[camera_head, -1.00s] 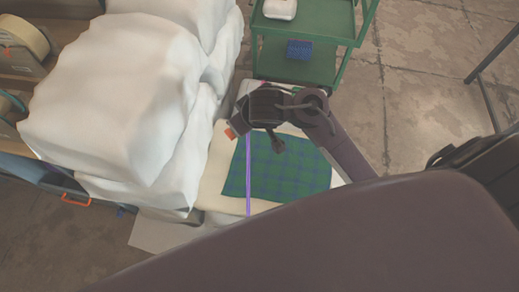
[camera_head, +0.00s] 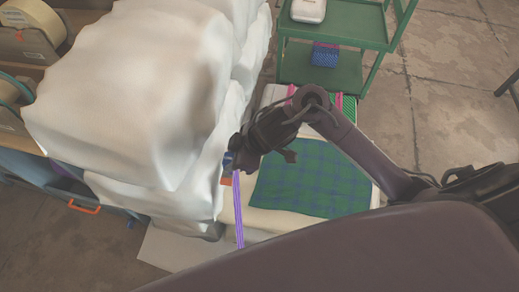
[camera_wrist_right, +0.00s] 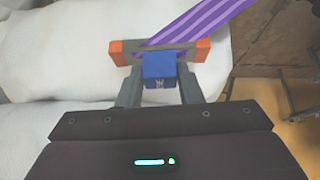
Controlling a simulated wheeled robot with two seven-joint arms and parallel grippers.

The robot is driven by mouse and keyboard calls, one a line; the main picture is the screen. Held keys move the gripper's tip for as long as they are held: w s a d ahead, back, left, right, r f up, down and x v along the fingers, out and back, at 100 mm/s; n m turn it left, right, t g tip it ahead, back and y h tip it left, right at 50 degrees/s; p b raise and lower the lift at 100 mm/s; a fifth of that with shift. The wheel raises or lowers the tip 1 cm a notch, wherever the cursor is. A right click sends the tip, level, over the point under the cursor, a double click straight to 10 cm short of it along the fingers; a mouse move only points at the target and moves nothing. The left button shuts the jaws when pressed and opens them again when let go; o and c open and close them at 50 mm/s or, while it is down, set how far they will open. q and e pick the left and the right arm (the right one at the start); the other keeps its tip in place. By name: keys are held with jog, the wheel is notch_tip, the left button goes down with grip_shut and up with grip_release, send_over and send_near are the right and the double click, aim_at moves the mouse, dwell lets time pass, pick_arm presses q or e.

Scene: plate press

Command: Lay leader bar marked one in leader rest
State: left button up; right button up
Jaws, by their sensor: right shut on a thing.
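My right gripper (camera_head: 240,158) is shut on the leader bar's blue tab (camera_wrist_right: 160,66). In the right wrist view the bar (camera_wrist_right: 118,52) has orange ends, and the mark on its tab is too small to read. A purple striped strip (camera_wrist_right: 205,22) runs from the bar. In the head view the strip (camera_head: 238,215) runs down past the left edge of a green and blue plaid cloth (camera_head: 315,180); the bar's orange end (camera_head: 226,181) shows beside the gripper. I cannot make out the leader rest. My left gripper is not in view.
A large white covered bulk (camera_head: 120,95) stands close left of the gripper. The plaid cloth lies on a cream padded bed (camera_head: 275,220). A green cart (camera_head: 345,35) holds a white case (camera_head: 308,10) and a blue block (camera_head: 325,54). Floor is open at right.

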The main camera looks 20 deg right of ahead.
notch_tip(320, 180, down, 20)
jog(key=b, duration=0.8)
jog(key=shift+r+b, duration=0.2)
jog(key=shift+b, duration=0.1)
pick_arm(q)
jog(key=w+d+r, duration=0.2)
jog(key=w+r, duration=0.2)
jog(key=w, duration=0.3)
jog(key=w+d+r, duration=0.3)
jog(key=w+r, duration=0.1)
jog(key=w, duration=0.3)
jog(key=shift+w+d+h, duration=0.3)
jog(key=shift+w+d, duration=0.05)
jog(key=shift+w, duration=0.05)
pick_arm(e)
jog(key=shift+f, duration=0.2)
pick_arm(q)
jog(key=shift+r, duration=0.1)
pick_arm(e)
jog(key=o, duration=1)
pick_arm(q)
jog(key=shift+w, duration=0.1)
pick_arm(e)
jog(key=shift+o, duration=0.2)
jog(key=shift+r, duration=0.1)
